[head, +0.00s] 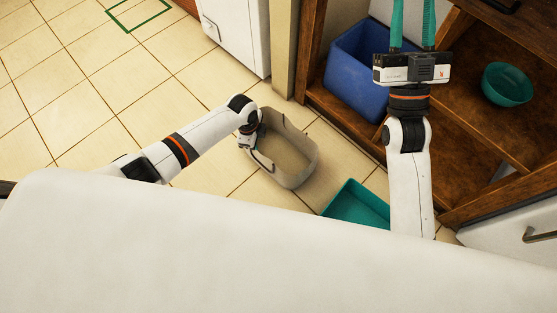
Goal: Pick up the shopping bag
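A grey-beige open-topped bag (299,176), which looks like the shopping bag, stands upright on the tiled floor near the middle of the head view. Its inside looks empty. My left gripper (254,150) is at the left side of the bag, overlapping its rim. Its fingers are too small and hidden to tell whether they are open or shut, or whether they touch the bag. My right gripper (412,22) is away from the bag, over the shelving side. Its two teal fingers are apart with nothing between them.
A blue bin (345,75) stands by the wooden shelving (470,130). A teal bowl (507,84) sits on a shelf. A teal tray (352,203) lies right of the bag. A white cabinet (238,30) stands behind. The tiled floor at left is clear, with a green outlined square (128,29).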

